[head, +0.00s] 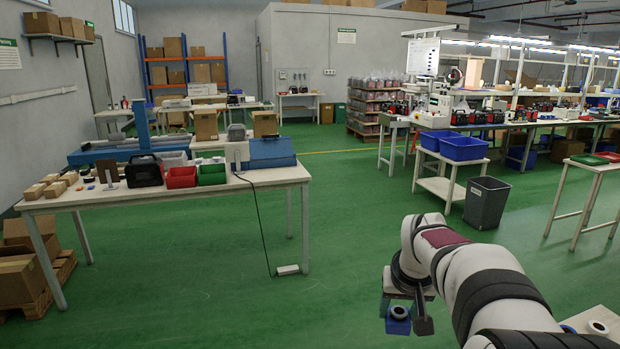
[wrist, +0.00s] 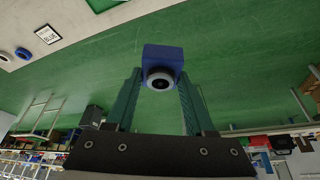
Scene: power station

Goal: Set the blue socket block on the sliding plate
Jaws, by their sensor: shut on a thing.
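My gripper (wrist: 159,90) is shut on the blue socket block (wrist: 163,57), with one green finger on each side of it. The block has a blue body and a round socket with a pale rim and a dark centre, facing the wrist camera. In the head view my gripper (head: 408,300) hangs over the green floor at the lower right, and the block (head: 398,325) shows at its lower end. A green piece (wrist: 103,3), cut off by the top edge of the wrist view, lies on a pale surface; I cannot tell whether it is the sliding plate.
The pale tabletop (wrist: 75,25) in the wrist view bears a card reading BLUE (wrist: 47,34), a blue ring (wrist: 22,53) and a white ring (wrist: 4,57). A tabletop corner (head: 606,318) shows at the head view's lower right. A grey bin (head: 486,204) stands beyond my arm.

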